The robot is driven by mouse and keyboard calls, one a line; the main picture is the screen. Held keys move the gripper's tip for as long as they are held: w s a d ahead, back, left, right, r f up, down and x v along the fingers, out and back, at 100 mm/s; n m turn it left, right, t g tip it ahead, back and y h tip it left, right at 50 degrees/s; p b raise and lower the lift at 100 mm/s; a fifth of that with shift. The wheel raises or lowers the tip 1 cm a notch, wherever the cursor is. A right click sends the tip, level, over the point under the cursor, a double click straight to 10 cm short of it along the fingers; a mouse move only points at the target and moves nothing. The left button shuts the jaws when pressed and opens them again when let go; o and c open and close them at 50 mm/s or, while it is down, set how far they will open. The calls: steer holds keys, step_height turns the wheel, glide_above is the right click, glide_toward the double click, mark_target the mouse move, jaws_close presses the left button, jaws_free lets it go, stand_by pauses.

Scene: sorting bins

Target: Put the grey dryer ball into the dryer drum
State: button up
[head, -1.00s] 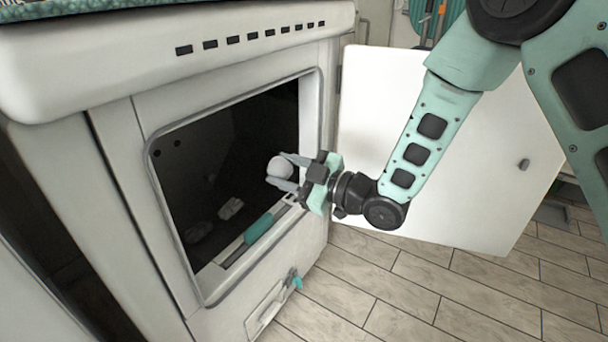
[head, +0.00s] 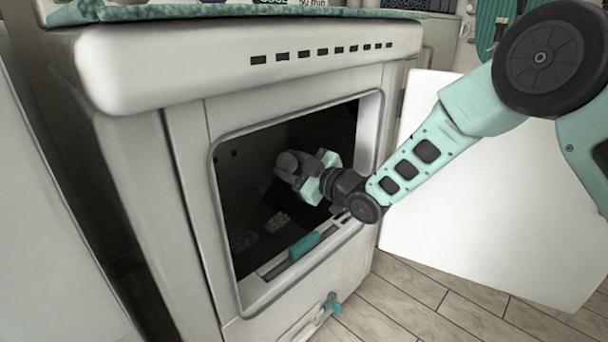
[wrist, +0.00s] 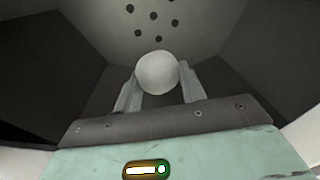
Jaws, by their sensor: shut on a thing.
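The grey dryer ball (wrist: 157,73) is held between the two fingers of my gripper (wrist: 157,88) in the wrist view. In the head view my gripper (head: 288,172) is inside the dryer opening, with the ball (head: 287,160) at its tip, dim in the shade. The gripper is shut on the ball and holds it above the drum floor. The dryer drum (head: 240,185) is dark inside; its back wall with several round holes (wrist: 153,16) shows beyond the ball in the wrist view.
Pale small items (head: 277,221) lie low inside the drum. A teal piece (head: 304,246) sits on the opening's lower sill. The white door (head: 470,200) stands open to the right, behind my arm. The opening's frame (head: 228,250) surrounds my wrist.

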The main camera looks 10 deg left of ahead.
steer(key=b+x, duration=0.1)
steer(key=x, duration=0.7)
steer(key=shift+w, duration=0.3)
steer(key=shift+d, duration=0.1)
steer(key=o, duration=1.1)
steer(key=p+v, duration=0.4)
steer(key=v, duration=1.3)
steer(key=shift+s+d, duration=0.1)
steer(key=shift+d, duration=0.1)
